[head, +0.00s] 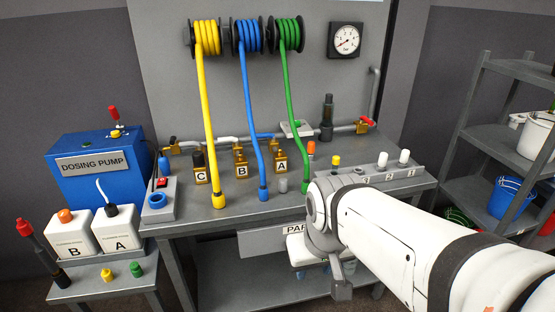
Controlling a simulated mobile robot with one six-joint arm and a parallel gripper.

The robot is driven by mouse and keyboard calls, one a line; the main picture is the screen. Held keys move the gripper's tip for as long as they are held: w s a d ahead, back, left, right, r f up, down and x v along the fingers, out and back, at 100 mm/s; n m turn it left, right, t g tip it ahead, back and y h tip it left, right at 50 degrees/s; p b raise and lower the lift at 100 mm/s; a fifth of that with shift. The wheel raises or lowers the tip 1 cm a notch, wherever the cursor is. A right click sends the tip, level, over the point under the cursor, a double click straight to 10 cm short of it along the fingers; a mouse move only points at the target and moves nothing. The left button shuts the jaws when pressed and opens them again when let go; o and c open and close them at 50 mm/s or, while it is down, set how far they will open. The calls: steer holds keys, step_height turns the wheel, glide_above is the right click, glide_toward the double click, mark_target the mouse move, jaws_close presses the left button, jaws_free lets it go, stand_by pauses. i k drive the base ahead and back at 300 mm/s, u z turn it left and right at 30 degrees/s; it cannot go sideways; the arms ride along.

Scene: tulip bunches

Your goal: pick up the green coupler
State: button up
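A green hose (291,100) hangs from its reel to the bench, and a green coupler (305,186) sits at its lower end near the bench's front edge. My arm's wrist is just right of it and may hide part of it. A loose green fitting (136,270) stands on the low side table at the left, far from my arm. My arm reaches in from the lower right. A dark grey part at its end shows below the wrist, but the gripper's fingers cannot be made out. I cannot see anything held.
A blue hose end (263,194) and a yellow hose end (219,201) stand left of the green one. Brass valves tagged C, B and A (281,164) are behind. A grey rack (410,180) with white and yellow caps lies right. Shelves (500,140) stand far right.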

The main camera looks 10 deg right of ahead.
mark_target(304, 184)
steer(key=u, duration=0.05)
steer(key=i, duration=1)
steer(key=z, duration=0.05)
